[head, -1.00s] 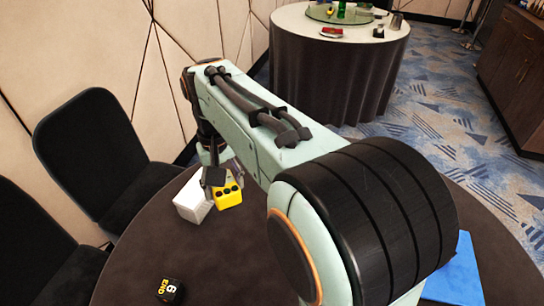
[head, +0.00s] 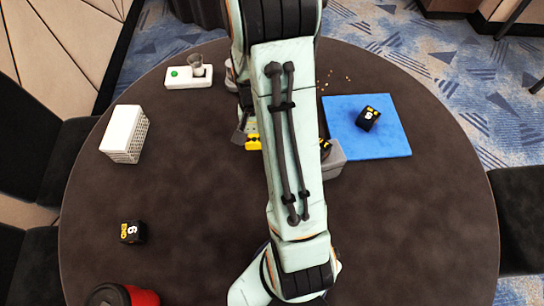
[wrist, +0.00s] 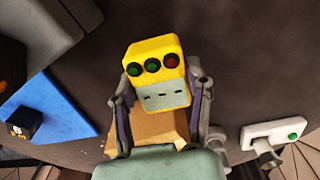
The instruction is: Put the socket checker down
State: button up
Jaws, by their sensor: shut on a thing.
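The socket checker (wrist: 156,60) is a yellow block with green and red round lights and a grey slotted face. In the wrist view my gripper (wrist: 160,84) is shut on it, one finger on each side. In the head view my gripper (head: 243,130) is left of my arm, and part of the yellow checker (head: 252,141) shows beside it; my arm hides the rest. I cannot tell whether the checker touches the round dark table (head: 200,220). A tan block (wrist: 158,128) shows below the checker in the wrist view.
A white box (head: 124,134) and a black cube (head: 133,232) stand at the left. A white strip (head: 178,83) with a cup is at the back. A blue mat (head: 385,143) bearing another black cube (head: 367,118) and a grey box (head: 337,160) are right. The front table is mostly clear.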

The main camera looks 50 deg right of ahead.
notch_tip(320, 180, down, 6)
jog(key=shift+f, duration=0.25)
jog(key=shift+f, duration=0.15)
jog(key=o, duration=1.2)
jog(key=shift+c, duration=0.2)
